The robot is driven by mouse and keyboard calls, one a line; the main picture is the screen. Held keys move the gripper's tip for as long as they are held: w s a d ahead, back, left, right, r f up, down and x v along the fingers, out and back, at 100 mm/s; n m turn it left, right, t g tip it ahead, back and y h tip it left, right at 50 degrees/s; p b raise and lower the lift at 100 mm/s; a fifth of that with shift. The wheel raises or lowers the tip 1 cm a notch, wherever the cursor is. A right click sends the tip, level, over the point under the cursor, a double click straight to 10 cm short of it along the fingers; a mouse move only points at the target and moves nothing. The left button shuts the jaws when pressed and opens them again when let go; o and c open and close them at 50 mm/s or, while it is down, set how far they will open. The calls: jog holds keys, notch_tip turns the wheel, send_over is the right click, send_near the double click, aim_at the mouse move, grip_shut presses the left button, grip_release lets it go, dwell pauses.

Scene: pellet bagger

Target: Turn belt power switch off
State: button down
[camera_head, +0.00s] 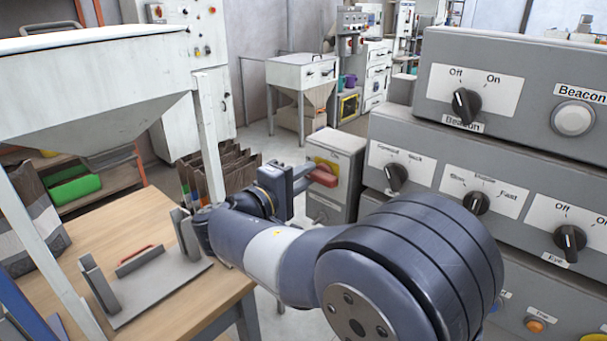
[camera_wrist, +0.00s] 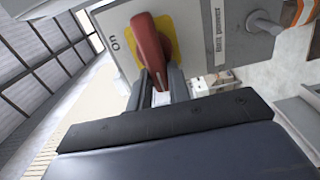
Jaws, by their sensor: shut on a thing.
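The belt power switch has a red handle (camera_head: 324,175) on a yellow plate, on the front of a grey box (camera_head: 345,165). An "On" label shows at the top of the box. The wrist view shows the red handle (camera_wrist: 150,42) near the top, with "On" to its left and a partly readable label to its right. My gripper (camera_head: 306,178) is shut on the handle; its fingers also show in the wrist view (camera_wrist: 158,85). The handle looks sideways to the "On" label; its exact angle is hard to tell. My gripper hides part of it.
A large grey panel (camera_head: 480,150) with several black knobs stands close on the right. A wooden table (camera_head: 150,235) with a grey metal fixture (camera_head: 165,280) is at left, under a white hopper (camera_head: 95,85). Brown bags (camera_head: 225,170) stand behind my wrist.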

jog(key=shift+d+f, duration=0.1)
jog(key=shift+f, duration=0.05)
jog(key=c, duration=1.3)
grip_release()
jog(key=b+v, duration=0.1)
jog(key=v, duration=0.9)
jog(key=shift+s+a, duration=0.25)
jog(key=p+x, duration=0.1)
jog(key=x, duration=0.9)
jog(key=shift+w+d, duration=0.2)
jog(key=shift+w, duration=0.1)
